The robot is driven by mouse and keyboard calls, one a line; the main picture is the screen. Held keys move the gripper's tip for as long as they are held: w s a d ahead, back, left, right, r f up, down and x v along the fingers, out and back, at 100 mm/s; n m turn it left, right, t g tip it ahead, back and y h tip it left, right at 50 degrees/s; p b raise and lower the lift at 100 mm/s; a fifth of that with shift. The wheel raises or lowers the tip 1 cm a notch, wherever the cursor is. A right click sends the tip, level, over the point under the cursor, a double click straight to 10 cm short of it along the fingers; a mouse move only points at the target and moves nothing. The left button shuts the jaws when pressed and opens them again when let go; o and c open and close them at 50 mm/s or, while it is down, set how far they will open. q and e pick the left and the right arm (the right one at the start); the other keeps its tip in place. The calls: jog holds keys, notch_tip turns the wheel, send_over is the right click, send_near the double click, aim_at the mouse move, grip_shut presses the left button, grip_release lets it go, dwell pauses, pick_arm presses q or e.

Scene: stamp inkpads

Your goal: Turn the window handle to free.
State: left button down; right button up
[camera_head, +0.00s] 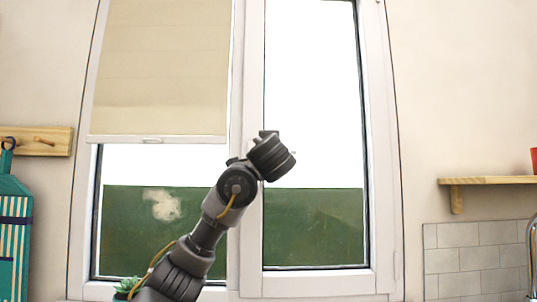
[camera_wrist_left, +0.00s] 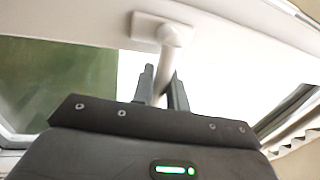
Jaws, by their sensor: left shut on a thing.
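The white window handle (camera_wrist_left: 176,36) shows in the left wrist view, with its base plate fixed on the white window frame and its lever running down between my fingers. My left gripper (camera_wrist_left: 163,82) is shut on the lever, one dark finger on each side. In the head view my left gripper (camera_head: 270,155) is at the middle upright of the window, and its wrist hides most or all of the handle. I cannot tell the lever's exact angle from there. My right gripper is in neither view.
The window (camera_head: 383,220) has a beige blind (camera_head: 165,65) over its left pane. A wooden peg rail (camera_head: 60,141) with a teal board (camera_head: 12,230) is at the left. A wooden shelf (camera_head: 490,181) is at the right. A green plant (camera_head: 126,285) stands low behind my arm.

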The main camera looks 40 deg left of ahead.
pick_arm(q)
jog(key=shift+w+d, duration=0.15)
jog(key=shift+d, duration=0.15)
